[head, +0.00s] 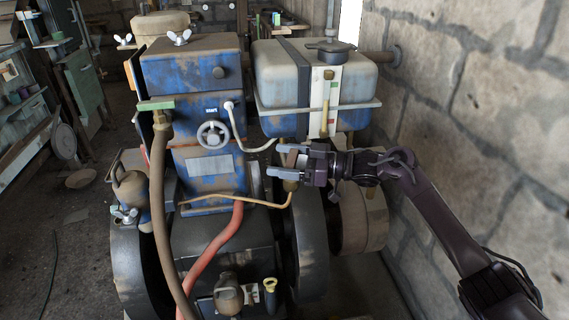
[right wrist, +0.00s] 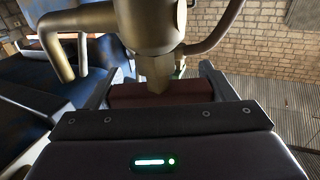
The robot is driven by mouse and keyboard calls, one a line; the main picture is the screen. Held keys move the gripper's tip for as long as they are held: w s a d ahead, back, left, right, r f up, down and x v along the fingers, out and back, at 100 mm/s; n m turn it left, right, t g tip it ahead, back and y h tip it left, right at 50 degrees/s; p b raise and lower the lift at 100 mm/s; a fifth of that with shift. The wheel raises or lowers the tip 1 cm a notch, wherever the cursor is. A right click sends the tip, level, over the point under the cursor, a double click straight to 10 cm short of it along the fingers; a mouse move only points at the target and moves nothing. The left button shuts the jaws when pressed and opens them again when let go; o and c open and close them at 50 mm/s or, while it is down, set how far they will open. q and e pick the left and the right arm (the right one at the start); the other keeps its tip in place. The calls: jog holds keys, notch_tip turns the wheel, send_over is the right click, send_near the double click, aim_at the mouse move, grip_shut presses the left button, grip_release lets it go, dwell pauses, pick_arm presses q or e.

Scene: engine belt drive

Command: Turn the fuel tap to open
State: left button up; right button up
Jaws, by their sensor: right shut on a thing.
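The fuel tap hangs under the fuel tank (head: 312,85), in line with a thin brass pipe. My right gripper (head: 283,160) reaches in from the right below the tank and is shut on the tap lever. It also shows in the right wrist view (right wrist: 158,88). The fingers partly hide the tap in the head view, so its exact angle is unclear. My left gripper is not in view.
The blue engine (head: 205,125) with a small handwheel (head: 212,134) stands just left of the gripper. A brass fuel pipe (head: 235,202) runs below it, and a dark flywheel (head: 310,240) stands beneath. A stone wall (head: 480,120) closes off the right side.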

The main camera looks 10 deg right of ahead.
jog(key=o, duration=1)
notch_tip(320, 180, up, 20)
jog(key=b, duration=0.3)
